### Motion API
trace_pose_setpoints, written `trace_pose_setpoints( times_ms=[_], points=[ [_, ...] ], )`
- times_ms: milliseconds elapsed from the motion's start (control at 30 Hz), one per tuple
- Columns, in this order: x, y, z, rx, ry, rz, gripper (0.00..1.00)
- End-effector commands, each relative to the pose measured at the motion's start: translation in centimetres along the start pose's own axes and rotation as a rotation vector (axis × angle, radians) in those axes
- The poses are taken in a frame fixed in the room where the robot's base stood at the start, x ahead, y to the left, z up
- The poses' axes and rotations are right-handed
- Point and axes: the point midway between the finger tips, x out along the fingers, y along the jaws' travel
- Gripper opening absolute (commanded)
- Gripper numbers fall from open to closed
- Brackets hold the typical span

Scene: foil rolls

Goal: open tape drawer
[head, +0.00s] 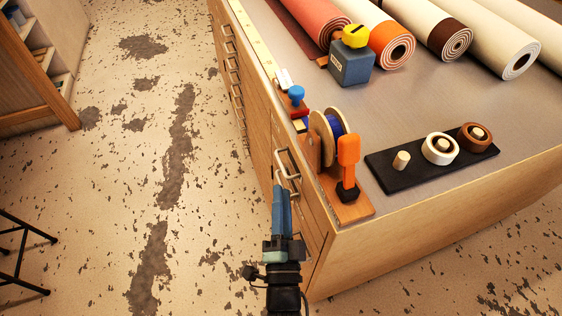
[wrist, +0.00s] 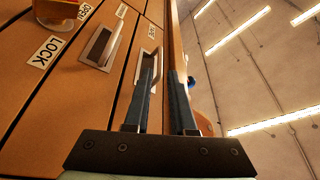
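The wooden bench has drawer fronts along its left side. In the head view, a pale metal handle (head: 289,165) sits on the front just beyond my gripper (head: 281,188). My gripper's two blue fingers point at that handle. In the wrist view my gripper (wrist: 166,68) has its fingers apart, with no object seen held between them. A metal handle (wrist: 148,62) is close to the left finger, which partly covers it; I cannot tell whether they touch. Another handle (wrist: 100,47) is farther left.
A LOCK label (wrist: 47,53) and an orange knob (wrist: 56,10) show on the fronts. On the bench top are a spool (head: 331,128), an orange-handled tool (head: 348,160), a black tape holder (head: 430,160) and several rolls. Floor left of the bench is clear; a cabinet (head: 35,65) stands beyond.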

Motion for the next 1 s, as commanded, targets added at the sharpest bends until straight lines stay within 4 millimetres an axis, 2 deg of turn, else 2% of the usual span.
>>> trace_pose_setpoints(
  times_ms=[33,200,400,600,833,967,1000],
  points=[
    [1.3,-0.1,-0.1,0.0,0.002,-0.004,0.24],
    [4.5,-0.1,-0.1,-0.001,0.002,-0.003,0.24],
    [7.0,-0.1,0.0,-0.001,0.0,-0.001,0.24],
    [7.9,-0.1,0.0,-0.001,0.0,-0.001,0.24],
    [7.9,-0.1,0.0,-0.002,0.0,-0.001,0.24],
    [7.9,-0.1,0.0,-0.002,0.0,-0.001,0.02],
    [7.9,-0.1,0.0,-0.002,0.0,-0.001,0.0]
  ],
)
